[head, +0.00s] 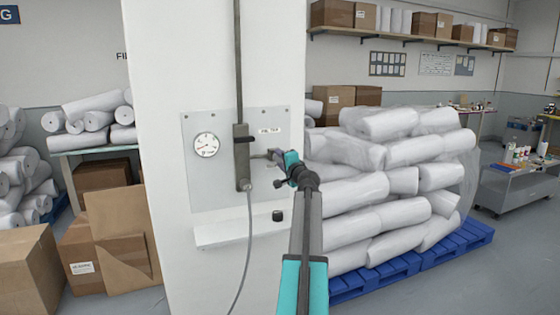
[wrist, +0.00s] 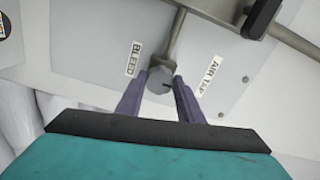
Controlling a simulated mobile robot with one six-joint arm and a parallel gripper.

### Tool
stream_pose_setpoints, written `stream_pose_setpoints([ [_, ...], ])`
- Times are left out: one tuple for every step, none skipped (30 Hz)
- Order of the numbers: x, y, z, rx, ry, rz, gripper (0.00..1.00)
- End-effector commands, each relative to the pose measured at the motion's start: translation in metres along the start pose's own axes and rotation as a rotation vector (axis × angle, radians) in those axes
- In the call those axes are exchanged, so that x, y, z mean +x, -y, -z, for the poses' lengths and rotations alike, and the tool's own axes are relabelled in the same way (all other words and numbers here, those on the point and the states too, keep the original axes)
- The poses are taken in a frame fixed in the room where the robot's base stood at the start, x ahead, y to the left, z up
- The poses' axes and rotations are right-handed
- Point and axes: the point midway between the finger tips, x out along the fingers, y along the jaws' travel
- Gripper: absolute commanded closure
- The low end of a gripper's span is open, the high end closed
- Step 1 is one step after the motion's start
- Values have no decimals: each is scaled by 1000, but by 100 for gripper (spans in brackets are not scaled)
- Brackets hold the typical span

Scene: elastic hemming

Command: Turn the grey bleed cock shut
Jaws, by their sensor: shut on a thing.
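The grey bleed cock (wrist: 158,82) is a small rounded grey piece at the end of a short grey pipe. It sits between the labels BLEED (wrist: 133,58) and AIR TAP (wrist: 211,73) in the wrist view. My gripper (wrist: 162,77) has a purple finger on either side of the cock and is shut on it. In the head view my gripper (head: 274,156) is at the right part of the grey panel (head: 218,188), where my teal wrist stands close to the cock and mostly hides it.
A gauge (head: 206,145), a dark-handled valve (head: 243,140) on a vertical pipe and a hanging hose (head: 248,235) are left of my gripper. A small black piece (head: 277,216) is on the white ledge (head: 225,236) below. Wrapped white rolls (head: 385,190) are stacked on a blue pallet at right.

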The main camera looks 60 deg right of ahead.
Motion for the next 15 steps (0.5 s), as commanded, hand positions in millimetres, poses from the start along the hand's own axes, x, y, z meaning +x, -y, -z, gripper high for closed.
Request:
stream_pose_setpoints([
  [1, 2, -1, 9, 1, 3, 89],
  [1, 2, -1, 11, 1, 3, 89],
  [1, 2, -1, 12, 1, 3, 89],
  [1, 2, -1, 13, 1, 3, 89],
  [1, 2, -1, 13, 1, 3, 89],
  [1, 2, -1, 13, 1, 3, 89],
  [1, 2, -1, 13, 1, 3, 89],
  [1, 2, -1, 13, 1, 4, 89],
  [1, 2, -1, 13, 1, 4, 89],
  [1, 2, -1, 13, 1, 4, 89],
  [1, 2, -1, 12, 1, 4, 89],
  [1, 2, -1, 12, 1, 4, 63],
  [1, 2, -1, 12, 1, 4, 58],
  [1, 2, -1, 12, 1, 3, 53],
  [1, 2, -1, 11, 1, 3, 48],
])
